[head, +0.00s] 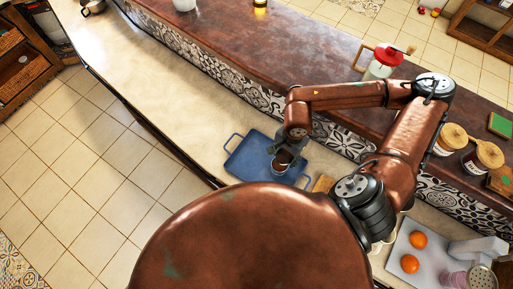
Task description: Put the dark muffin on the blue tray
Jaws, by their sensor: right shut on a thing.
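The blue tray (244,163) lies on the pale counter, with a handle at its left end. My right gripper (285,153) points down over the right part of the tray. It is shut on the dark muffin (283,160), which shows as a small dark brown top between the fingers, partly hidden by them. A greyish round shape (281,169) shows just below the muffin, too small to tell what it is. I cannot tell whether the muffin touches the tray. My left gripper is not in view.
Oranges (418,240) lie on a light tray at lower right. Lidded jars (450,140) and a red-topped jar (382,63) stand on the raised brown ledge. The counter left of the tray is clear.

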